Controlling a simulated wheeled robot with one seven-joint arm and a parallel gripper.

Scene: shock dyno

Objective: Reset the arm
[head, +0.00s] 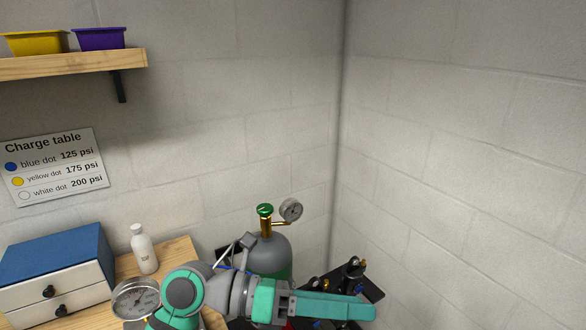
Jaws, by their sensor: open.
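My arm (181,291), teal and grey, reaches in from the bottom edge and bends to the right. My gripper (368,308) points right at the bottom of the head view, with its teal fingers seen nearly edge-on. Its jaws are open, and I see nothing held between them. It is in front of the lower part of a grey and green gas cylinder (268,253) and partly hides dark equipment (352,272) behind it.
The cylinder has a green knob (265,210) and a gauge (291,210). A shelf (75,64) and charge table sign (55,167) are on the wall.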

